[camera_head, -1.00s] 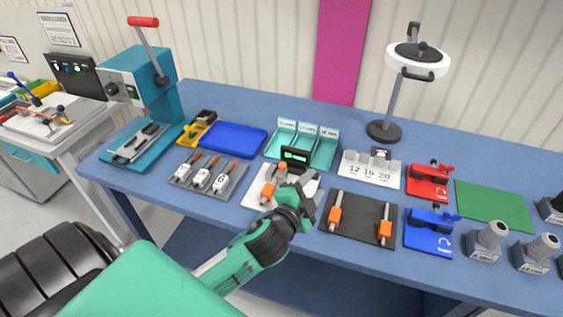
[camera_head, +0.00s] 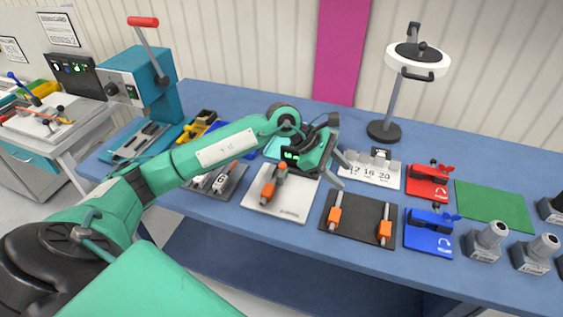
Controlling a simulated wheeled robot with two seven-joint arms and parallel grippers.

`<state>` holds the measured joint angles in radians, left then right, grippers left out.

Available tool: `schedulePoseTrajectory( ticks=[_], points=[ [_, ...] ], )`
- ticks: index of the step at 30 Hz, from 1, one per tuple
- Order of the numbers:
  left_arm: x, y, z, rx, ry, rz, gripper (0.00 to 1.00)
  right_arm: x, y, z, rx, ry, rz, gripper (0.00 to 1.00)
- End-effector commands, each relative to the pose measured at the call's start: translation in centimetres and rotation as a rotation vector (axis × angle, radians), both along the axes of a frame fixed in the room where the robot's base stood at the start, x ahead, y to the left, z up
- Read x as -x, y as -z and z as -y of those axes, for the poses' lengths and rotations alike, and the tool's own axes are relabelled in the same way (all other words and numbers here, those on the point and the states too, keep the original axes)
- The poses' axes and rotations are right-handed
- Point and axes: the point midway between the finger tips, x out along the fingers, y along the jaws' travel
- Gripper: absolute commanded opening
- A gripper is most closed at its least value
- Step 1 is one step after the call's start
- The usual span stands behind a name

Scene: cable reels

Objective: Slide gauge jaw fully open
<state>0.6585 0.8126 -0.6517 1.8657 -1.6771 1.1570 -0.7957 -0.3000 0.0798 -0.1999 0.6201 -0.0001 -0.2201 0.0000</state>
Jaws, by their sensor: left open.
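The gauge is a white plate (camera_head: 285,207) on the blue table, left of the dark mat. An orange-and-grey jaw piece (camera_head: 268,190) sits on its left part, with a small orange-red tip (camera_head: 282,166) behind it. The black display with green digits (camera_head: 290,155) at its back is partly hidden by my left gripper. My left gripper (camera_head: 339,171) is open with nothing seen between its fingers. It appears raised above the back right of the gauge, apart from the jaw piece. My right gripper is out of view.
A dark mat (camera_head: 358,222) with two orange-handled pieces lies right of the gauge. A white numbered block (camera_head: 375,172), a red clamp (camera_head: 430,181) and a blue clamp (camera_head: 430,228) stand further right. My left arm covers part of the blue tray and the teal bins.

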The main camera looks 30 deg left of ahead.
Motion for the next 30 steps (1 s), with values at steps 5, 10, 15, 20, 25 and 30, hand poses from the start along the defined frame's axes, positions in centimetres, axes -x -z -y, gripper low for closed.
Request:
schedulePoseTrajectory(
  ticks=[5, 10, 15, 20, 25, 30],
  points=[
    [-2.1, -0.1, -10.3, -0.445, 0.017, 0.008, 0.46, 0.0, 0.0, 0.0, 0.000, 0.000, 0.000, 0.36],
    [-2.4, -1.5, -17.2, -0.703, 0.000, -0.038, 0.46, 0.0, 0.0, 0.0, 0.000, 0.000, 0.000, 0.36],
    [-2.3, -2.0, -19.7, -0.789, -0.009, -0.065, 0.46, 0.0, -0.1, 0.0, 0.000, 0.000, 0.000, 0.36],
    [-2.5, -0.5, -19.8, -0.792, -0.008, -0.071, 0.46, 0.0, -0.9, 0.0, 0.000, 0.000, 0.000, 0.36],
    [-3.1, 2.8, -19.7, -0.789, -0.007, -0.072, 0.46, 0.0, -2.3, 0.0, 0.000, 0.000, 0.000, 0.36],
    [-3.8, 6.3, -19.7, -0.788, -0.007, -0.071, 0.46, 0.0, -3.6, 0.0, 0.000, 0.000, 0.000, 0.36]
  ],
)
